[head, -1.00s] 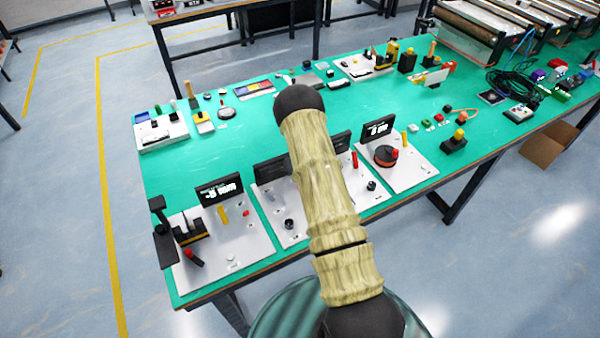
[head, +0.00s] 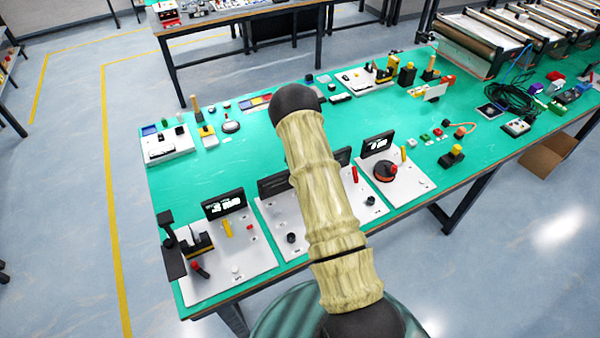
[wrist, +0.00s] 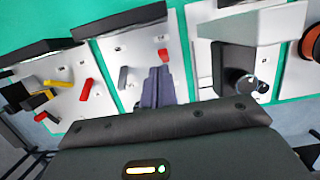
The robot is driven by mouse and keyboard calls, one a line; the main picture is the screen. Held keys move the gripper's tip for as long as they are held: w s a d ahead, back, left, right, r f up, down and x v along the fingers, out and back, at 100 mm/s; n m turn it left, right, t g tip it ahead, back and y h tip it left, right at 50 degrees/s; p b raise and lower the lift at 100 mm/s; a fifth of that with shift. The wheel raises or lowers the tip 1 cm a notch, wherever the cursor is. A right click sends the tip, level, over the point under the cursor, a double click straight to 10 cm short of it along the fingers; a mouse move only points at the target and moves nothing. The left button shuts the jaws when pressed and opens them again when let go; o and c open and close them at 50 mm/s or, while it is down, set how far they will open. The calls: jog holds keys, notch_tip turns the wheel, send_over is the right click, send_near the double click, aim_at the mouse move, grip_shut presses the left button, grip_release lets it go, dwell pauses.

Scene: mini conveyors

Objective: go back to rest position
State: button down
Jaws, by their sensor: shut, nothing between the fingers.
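My arm (head: 325,200), tan with dark joints, extends over the green table in the head view. It covers part of the middle panels, and my gripper is hidden there. In the wrist view my gripper (wrist: 157,86) shows as dark fingers closed together with nothing between them. The fingertips appear over a white panel, near a red switch (wrist: 164,56) and a grey peg (wrist: 124,77). I cannot tell the height above the panel.
The green table (head: 255,155) carries white panels along its near edge, including a left panel (head: 235,270) and one with a red-black dial (head: 386,170). Cables (head: 510,97) and rollers (head: 470,45) are at the right. Open floor (head: 60,200) lies left.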

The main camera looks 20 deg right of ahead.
jog(key=shift+r, duration=0.4)
jog(key=s+a+r+n+b, duration=0.6)
jog(key=s+a+r+n, duration=0.5)
jog(key=n, duration=0.7)
jog(key=s+a+r+n+b, duration=0.2)
jog(key=s+n, duration=0.6)
jog(key=s, duration=0.1)
jog(key=s+a+r+n+b, duration=0.1)
jog(key=s+r+n+b, duration=0.1)
jog(key=s+n, duration=0.7)
jog(key=shift+s+a+r, duration=0.3)
jog(key=shift+a+r, duration=0.1)
jog(key=shift+r, duration=0.45)
